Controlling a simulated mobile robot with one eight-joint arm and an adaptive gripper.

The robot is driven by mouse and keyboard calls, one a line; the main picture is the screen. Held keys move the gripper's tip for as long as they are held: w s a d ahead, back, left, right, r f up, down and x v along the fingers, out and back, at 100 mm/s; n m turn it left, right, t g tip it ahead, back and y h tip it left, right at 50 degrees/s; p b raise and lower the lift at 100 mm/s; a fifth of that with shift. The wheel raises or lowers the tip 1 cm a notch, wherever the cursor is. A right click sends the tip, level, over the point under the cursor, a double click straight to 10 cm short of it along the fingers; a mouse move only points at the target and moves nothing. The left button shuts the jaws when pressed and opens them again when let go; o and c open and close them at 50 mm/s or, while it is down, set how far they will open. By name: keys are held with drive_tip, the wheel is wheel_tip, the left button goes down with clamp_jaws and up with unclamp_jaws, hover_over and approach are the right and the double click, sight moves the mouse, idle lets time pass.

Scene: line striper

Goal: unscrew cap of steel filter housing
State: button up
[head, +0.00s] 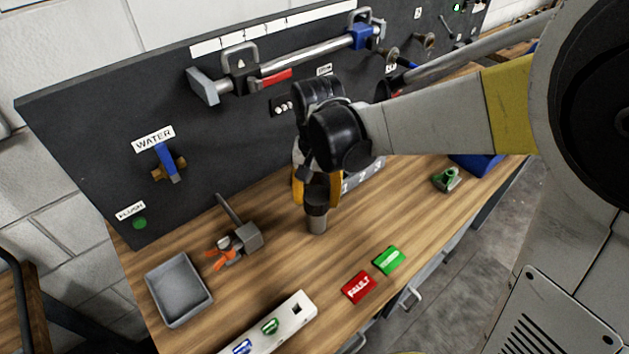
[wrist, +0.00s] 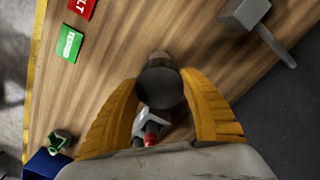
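The steel filter housing (head: 317,226) is a short grey cylinder standing upright on the wooden bench. Its dark round cap (head: 317,208) sits on top, and it also shows in the wrist view (wrist: 158,88). My gripper (head: 317,200) points down over the housing. Its two yellow fingers lie on opposite sides of the cap, and in the wrist view their tips appear to touch its edges. The housing body is mostly hidden under the cap in the wrist view. The threads are not visible.
A red FAULT block (head: 359,288) and a green block (head: 389,261) lie in front right. A white rack (head: 262,337) is at the front edge. The dark panel (head: 85,130) rises behind.

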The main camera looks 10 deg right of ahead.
drive_tip(key=n, duration=0.4)
drive_tip(key=shift+n, duration=0.3)
drive_tip(key=shift+c, duration=0.4)
drive_tip(key=n, duration=0.4)
drive_tip(key=shift+n, duration=0.3)
drive_tip(key=n, duration=0.4)
drive_tip(key=shift+n, duration=0.3)
